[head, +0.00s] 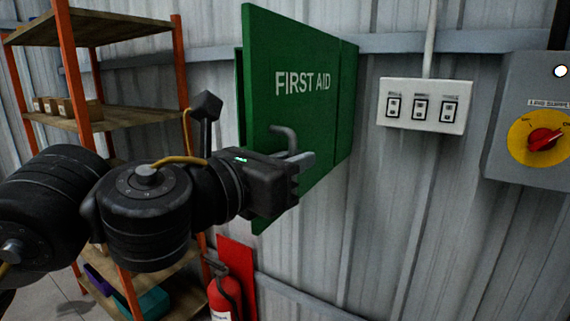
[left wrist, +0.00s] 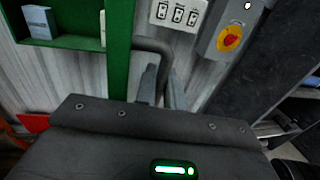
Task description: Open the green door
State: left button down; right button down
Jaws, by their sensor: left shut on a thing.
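The green door (head: 290,75), marked FIRST AID, belongs to a wall cabinet and stands partly open, its left edge swung out from the wall. In the left wrist view the door shows edge-on (left wrist: 120,45), with the open green cabinet (left wrist: 70,42) to its left. A grey bent handle (head: 284,133) sits on the door's front; it also shows in the left wrist view (left wrist: 152,44). My left gripper (head: 302,160) is shut on the handle, its fingers in front of the door. The gripper body hides the handle's lower part. My right gripper is not in view.
A blue-white box (left wrist: 38,22) stands inside the cabinet. A switch panel (head: 422,105) and a grey box with a red-yellow rotary switch (head: 540,138) are on the wall to the right. An orange-framed shelf (head: 120,120) stands left. A fire extinguisher (head: 224,296) is below.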

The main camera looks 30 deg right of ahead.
pick_arm(q)
jog(key=shift+s, duration=0.1)
jog(key=c, duration=1.9)
grip_release()
jog(key=shift+a, duration=0.1)
